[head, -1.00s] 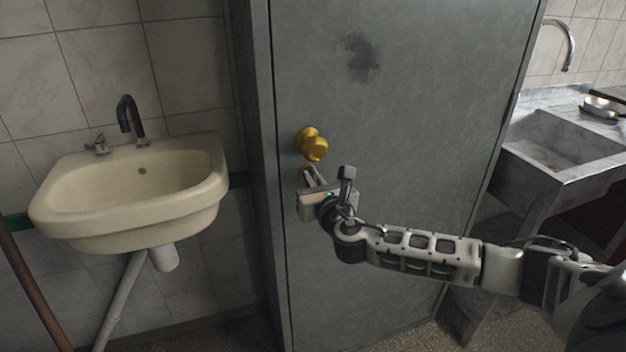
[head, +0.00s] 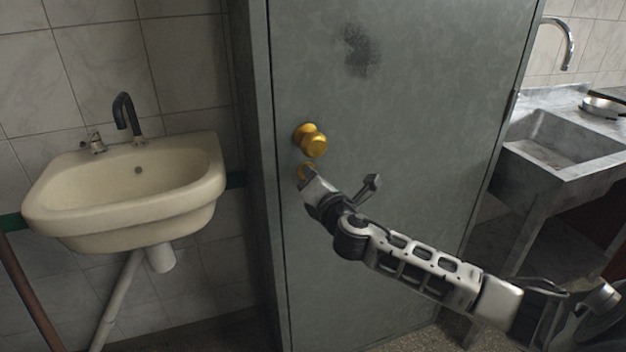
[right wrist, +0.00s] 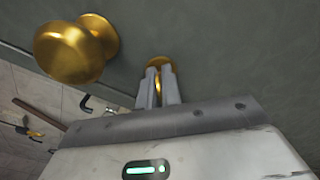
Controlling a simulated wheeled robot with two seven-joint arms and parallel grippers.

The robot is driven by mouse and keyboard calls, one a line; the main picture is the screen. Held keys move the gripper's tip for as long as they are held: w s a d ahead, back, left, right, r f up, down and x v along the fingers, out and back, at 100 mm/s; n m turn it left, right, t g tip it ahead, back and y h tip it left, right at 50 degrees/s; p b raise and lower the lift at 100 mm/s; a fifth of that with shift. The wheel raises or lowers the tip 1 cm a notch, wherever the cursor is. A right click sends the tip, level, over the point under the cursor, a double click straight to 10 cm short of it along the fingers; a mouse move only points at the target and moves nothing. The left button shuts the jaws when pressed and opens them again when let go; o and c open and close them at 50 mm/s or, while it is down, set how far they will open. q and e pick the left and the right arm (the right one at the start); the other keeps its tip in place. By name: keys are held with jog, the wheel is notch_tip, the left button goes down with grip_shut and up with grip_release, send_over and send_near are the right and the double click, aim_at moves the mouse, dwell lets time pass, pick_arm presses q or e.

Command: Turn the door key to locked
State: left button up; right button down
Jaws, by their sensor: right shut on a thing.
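The grey door (head: 400,120) stands shut in its frame, with a round brass knob (head: 312,140) near its left edge. Just below the knob is a brass lock plate (head: 305,171), partly covered by my right gripper (head: 307,176). In the right wrist view the knob (right wrist: 75,50) is at upper left, and the lock plate (right wrist: 160,64) is behind the fingertips. My right gripper (right wrist: 159,85) is shut on the key (right wrist: 158,84), of which only a thin brass strip shows between the fingers. The key's exact angle is hard to tell. My left gripper is out of view.
A cream washbasin (head: 130,185) with a dark tap is on the tiled wall left of the door. A stone sink (head: 565,145) with a counter is at the right. The door face around the lock is clear.

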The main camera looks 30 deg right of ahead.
jog(key=m, duration=0.4)
jog(key=shift+f+m+b, duration=0.15)
jog(key=shift+m+b, duration=0.15)
jog(key=shift+b, duration=0.05)
jog(key=shift+d+m, duration=0.1)
jog(key=shift+m, duration=1.9)
jog(key=c, duration=1.6)
grip_release()
jog(key=shift+s, duration=0.1)
jog(key=shift+b+v, duration=0.85)
jog(key=shift+v, duration=7.05)
